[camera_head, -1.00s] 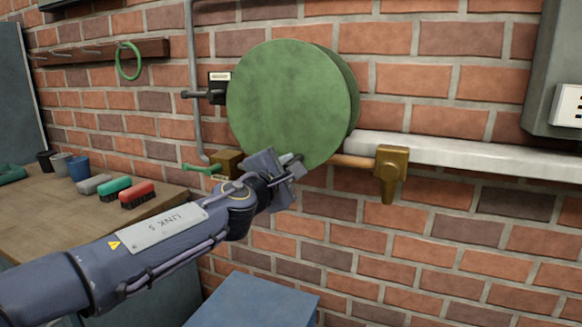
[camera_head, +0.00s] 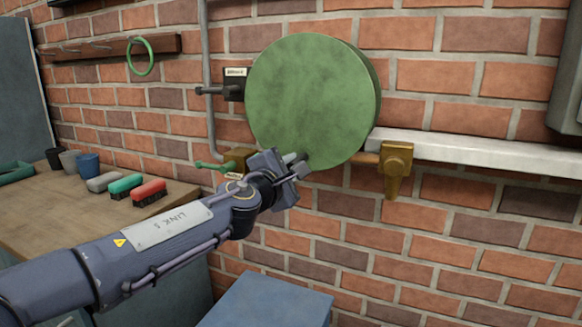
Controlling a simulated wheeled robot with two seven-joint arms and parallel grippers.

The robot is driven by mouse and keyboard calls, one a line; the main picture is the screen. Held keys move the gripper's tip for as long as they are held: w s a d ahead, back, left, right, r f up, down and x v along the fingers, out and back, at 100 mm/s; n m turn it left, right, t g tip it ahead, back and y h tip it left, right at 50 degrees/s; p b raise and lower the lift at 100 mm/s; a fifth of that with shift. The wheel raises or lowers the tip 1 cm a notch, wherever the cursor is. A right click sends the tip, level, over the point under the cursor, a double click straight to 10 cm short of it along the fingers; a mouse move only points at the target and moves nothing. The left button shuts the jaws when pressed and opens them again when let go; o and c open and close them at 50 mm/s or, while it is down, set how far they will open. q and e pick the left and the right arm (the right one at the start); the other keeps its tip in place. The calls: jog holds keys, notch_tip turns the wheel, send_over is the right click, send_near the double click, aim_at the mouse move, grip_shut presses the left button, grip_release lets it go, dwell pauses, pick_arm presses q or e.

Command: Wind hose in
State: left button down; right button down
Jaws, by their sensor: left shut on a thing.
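A large green hose reel (camera_head: 312,100) is mounted on the brick wall, its flat round face towards me. My left gripper (camera_head: 294,165) is at the lower edge of the reel's face, shut on a small grey crank handle (camera_head: 296,157) there; the jaws hide most of the handle. A brass nozzle or tap (camera_head: 396,168) hangs on the wall just right of the reel, below a white pipe. I see no loose hose. My right gripper is not in view.
A wooden bench (camera_head: 60,215) on the left holds brushes (camera_head: 148,193) and small pots (camera_head: 88,164). A green ring (camera_head: 141,58) hangs from a rack. A blue box (camera_head: 268,302) stands below my left arm. A brass valve with a green lever (camera_head: 209,166) is left of the gripper.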

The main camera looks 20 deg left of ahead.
pick_arm(q)
jog(key=shift+a+r, duration=0.2)
jog(key=shift+r, duration=0.1)
jog(key=c, duration=1.5)
grip_release()
jog(key=shift+o, duration=1)
jog(key=shift+d+f, duration=0.1)
jog(key=shift+f, duration=0.05)
jog(key=s+p, duration=0.1)
jog(key=s, duration=0.6)
jog(key=shift+s, duration=0.4)
